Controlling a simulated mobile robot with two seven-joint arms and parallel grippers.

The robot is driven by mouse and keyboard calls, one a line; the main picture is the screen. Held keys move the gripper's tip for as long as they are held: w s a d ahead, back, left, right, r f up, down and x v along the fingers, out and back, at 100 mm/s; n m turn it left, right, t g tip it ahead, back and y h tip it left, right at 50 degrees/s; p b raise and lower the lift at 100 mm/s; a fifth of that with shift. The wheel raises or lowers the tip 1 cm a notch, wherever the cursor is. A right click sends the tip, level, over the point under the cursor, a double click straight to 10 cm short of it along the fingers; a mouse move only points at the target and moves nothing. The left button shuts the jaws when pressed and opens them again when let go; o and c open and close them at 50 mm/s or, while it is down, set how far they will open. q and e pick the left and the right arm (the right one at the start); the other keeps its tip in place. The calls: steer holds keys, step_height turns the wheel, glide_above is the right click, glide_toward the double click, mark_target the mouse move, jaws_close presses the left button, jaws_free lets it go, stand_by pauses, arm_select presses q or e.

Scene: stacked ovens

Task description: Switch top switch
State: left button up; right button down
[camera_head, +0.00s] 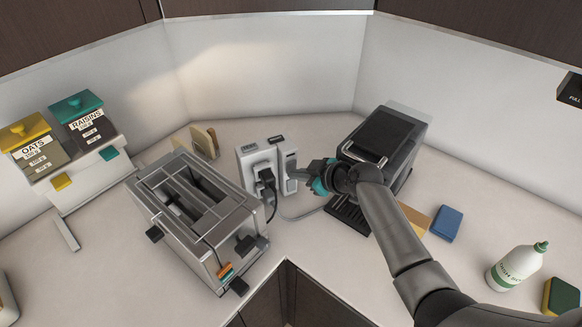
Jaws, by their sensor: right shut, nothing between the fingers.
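A light grey power socket unit (246,163) stands upright on the counter between the toaster and the coffee machine. A black plug (267,179) sits in its left part, and its right part carries a grey panel. Small dark pieces show along its top; I cannot tell which is the top switch or how it is set. My right gripper (303,173) comes in from the right and is shut and empty. Its tips are close to the unit's right part; I cannot tell whether they touch it. My left gripper is out of view.
A metal toaster (179,231) stands to the left and a black coffee machine (385,135) behind my right arm. A cable (299,216) runs on the counter. Oats and raisins dispensers (86,120) stand far left.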

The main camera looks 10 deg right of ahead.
steer(key=shift+w+r+b, duration=0.35)
steer(key=shift+w+r, duration=0.05)
steer(key=shift+r, duration=0.05)
stand_by(1.0)
steer(key=shift+s+d+f, duration=0.1)
steer(key=shift+s+f, duration=0.1)
steer(key=shift+f, duration=0.05)
steer(key=shift+s, duration=0.1)
steer(key=s, duration=0.1)
steer(key=s+p, duration=0.1)
steer(key=s, duration=0.1)
steer(key=s+d+f+p, duration=0.1)
steer(key=s, duration=0.1)
steer(key=shift+d, duration=0.1)
stand_by(0.4)
steer(key=shift+f, duration=0.1)
